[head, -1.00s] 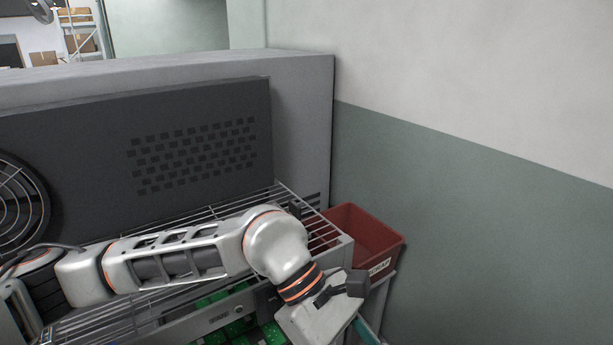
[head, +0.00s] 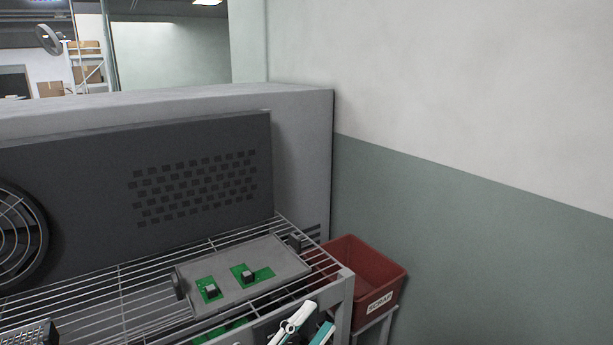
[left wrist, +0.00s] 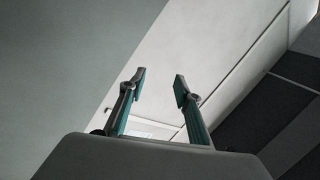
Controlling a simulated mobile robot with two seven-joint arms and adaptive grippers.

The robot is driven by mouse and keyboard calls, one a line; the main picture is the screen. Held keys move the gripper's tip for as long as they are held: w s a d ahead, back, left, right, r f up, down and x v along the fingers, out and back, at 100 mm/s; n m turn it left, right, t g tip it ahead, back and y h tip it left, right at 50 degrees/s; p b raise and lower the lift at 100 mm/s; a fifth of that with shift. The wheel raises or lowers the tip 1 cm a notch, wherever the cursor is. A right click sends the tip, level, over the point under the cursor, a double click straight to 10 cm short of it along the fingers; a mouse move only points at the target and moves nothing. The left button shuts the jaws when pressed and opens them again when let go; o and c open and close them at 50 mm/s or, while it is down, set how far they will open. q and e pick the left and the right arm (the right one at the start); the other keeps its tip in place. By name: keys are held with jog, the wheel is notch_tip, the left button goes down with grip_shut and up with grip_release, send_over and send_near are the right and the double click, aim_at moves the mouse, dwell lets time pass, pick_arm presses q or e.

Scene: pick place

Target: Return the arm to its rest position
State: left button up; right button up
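My left gripper (head: 308,318) shows at the bottom edge of the head view, with pale and teal finger parts in front of the wire rack's right corner. Most of my left arm is out of the picture. In the left wrist view the left gripper (left wrist: 160,82) has its two teal fingers spread apart with nothing between them; a plain wall lies beyond. My right gripper is in neither view.
A grey tray (head: 222,294) with two green circuit boards (head: 209,289) rests on the wire rack (head: 95,295). A red bin (head: 358,268) stands to its right. A grey machine (head: 300,150) backs the rack. The wall at right is bare.

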pick_arm(q)
jog(key=s+a+f+n+g+y, duration=0.1)
jog(key=s+a+f+n+y, duration=0.1)
jog(key=a+f+n+y, duration=0.6)
jog(key=s+a+f+n+y, duration=0.1)
jog(key=a+f+n, duration=0.3)
jog(key=f, duration=0.9)
jog(key=s+a+f+n+g+y, duration=0.3)
jog(key=s+a+f+n+g, duration=0.1)
jog(key=s+a+f, duration=0.5)
notch_tip(320, 180, down, 4)
jog(key=s, duration=0.2)
jog(key=shift+s, duration=0.35)
jog(key=shift+a+f, duration=0.1)
